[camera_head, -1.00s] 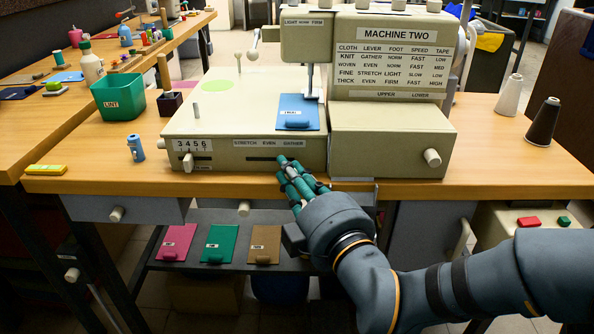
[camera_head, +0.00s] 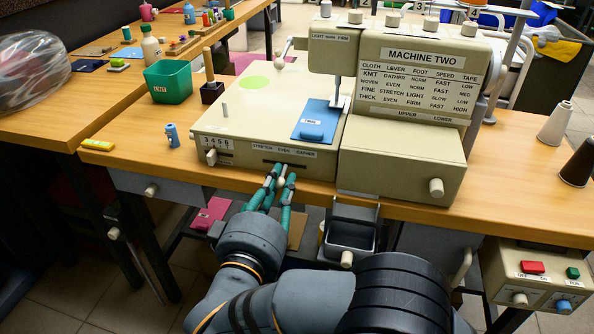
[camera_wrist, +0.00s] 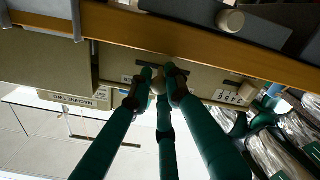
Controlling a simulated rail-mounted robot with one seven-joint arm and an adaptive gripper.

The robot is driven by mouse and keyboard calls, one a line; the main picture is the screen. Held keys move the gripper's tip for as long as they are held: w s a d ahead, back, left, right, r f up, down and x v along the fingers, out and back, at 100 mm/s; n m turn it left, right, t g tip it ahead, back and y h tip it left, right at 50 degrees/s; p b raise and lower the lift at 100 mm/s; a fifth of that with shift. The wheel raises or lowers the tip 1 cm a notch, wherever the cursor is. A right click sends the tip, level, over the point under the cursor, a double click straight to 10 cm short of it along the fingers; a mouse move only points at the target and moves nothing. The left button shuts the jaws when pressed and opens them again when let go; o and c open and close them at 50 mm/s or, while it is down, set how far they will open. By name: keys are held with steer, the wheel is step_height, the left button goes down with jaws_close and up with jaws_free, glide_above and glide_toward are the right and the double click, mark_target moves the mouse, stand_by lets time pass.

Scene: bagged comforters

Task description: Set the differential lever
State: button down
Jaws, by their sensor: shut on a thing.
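The differential lever shows as a pale round knob (camera_head: 281,181) at the front of the sewing machine base (camera_head: 225,150). It lies at the slot under the STRETCH, EVEN, GATHER label (camera_head: 284,151), roughly below EVEN; its exact setting is hard to read behind the fingers. My gripper (camera_head: 280,176), with teal fingers, is shut on the knob. In the wrist view the fingers close around the same knob (camera_wrist: 158,87). The settings chart (camera_head: 415,88) on MACHINE TWO lists lever words for each cloth. A blue cloth card (camera_head: 318,118) lies on the machine bed.
A numbered slider (camera_head: 212,156) is at the left of the machine front. A small open grey bin (camera_head: 350,232) hangs under the table edge, right of my gripper. A button box (camera_head: 535,275) is lower right.

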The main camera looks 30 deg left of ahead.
steer(key=shift+s+a+r+m+h+p, duration=0.2)
steer(key=shift+a+m+h+p, duration=0.2)
steer(key=shift+h, duration=0.2)
steer(key=c, duration=1.9)
jaws_free()
steer(key=shift+f, duration=0.1)
steer(key=v, duration=1.2)
steer(key=shift+f, duration=0.2)
steer(key=shift+a, duration=0.1)
